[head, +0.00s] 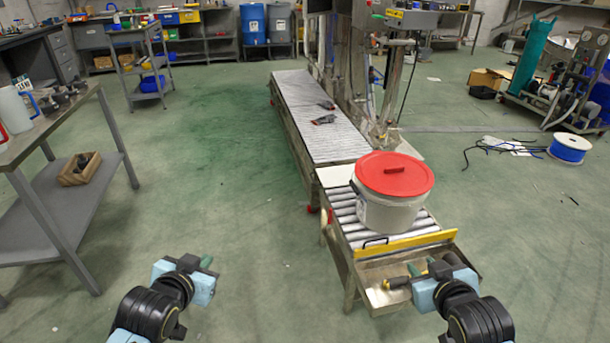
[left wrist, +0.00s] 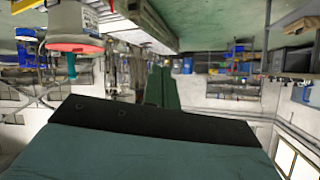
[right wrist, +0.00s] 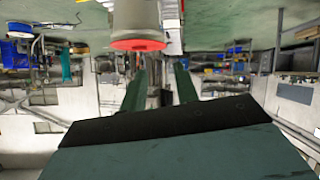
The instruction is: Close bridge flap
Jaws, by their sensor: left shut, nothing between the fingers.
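A pale flat plate (head: 343,176) spans the junction between the long conveyor (head: 300,108) and the short roller section (head: 345,212); it looks like the bridge flap, and I cannot tell whether it lies fully flat. A white bucket (head: 388,212) with a red lid (head: 394,174) stands upright on the rollers beside it and hides part of that area. My left gripper (head: 206,263) is shut and empty, over open floor left of the rollers. My right gripper (head: 424,268) is open and empty, near the front tray; its spread fingers show in the right wrist view (right wrist: 160,90).
A yellow bar (head: 405,244) crosses the rollers' front end. The metal tray (head: 375,296) below it holds a yellow-and-black tool (head: 398,283). Dark tools (head: 324,119) lie on the long conveyor. A workbench (head: 60,125) stands at left; floor between is clear.

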